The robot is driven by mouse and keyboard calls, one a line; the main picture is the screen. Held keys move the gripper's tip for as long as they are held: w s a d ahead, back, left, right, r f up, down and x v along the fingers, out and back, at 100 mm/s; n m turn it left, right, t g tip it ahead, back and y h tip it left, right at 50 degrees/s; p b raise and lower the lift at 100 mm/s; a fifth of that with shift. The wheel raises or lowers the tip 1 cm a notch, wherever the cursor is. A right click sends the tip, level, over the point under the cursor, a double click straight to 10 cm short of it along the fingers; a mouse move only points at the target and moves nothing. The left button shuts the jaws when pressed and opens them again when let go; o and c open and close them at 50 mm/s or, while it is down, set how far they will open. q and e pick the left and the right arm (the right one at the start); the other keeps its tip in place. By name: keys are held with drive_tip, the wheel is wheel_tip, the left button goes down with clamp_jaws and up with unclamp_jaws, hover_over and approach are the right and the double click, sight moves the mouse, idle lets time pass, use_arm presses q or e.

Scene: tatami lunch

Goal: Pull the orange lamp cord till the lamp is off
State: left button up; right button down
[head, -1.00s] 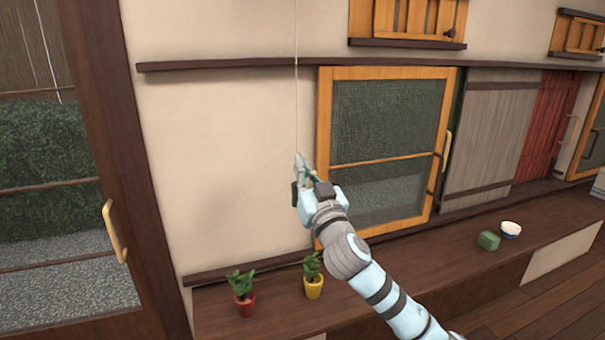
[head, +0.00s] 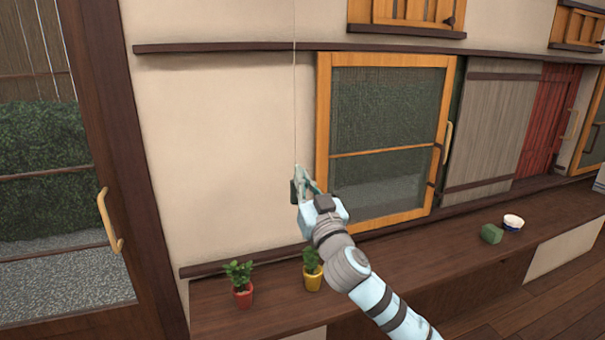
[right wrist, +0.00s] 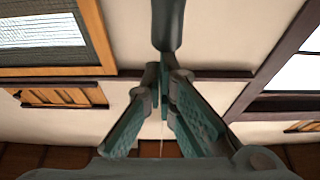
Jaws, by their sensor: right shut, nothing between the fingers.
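The lamp cord (head: 295,90) is a thin pale line that hangs straight down in front of the wall in the head view. It runs from the top edge to the fingertips of my right gripper (head: 299,172). Its orange colour does not show. The gripper is shut at the cord's visible lower end, and I cannot tell how they touch. In the right wrist view the shut fingers (right wrist: 163,88) point up the picture, with a thin line below their tips. The lamp is out of view, and so is my left gripper.
Right of my gripper is an orange-framed window (head: 385,140). A dark rail (head: 220,48) crosses the wall.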

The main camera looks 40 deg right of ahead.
wheel_tip(320, 180, up, 4)
drive_tip(key=p, duration=0.4)
drive_tip(key=b+v, duration=0.3)
drive_tip(key=v, duration=0.7)
idle(1.2)
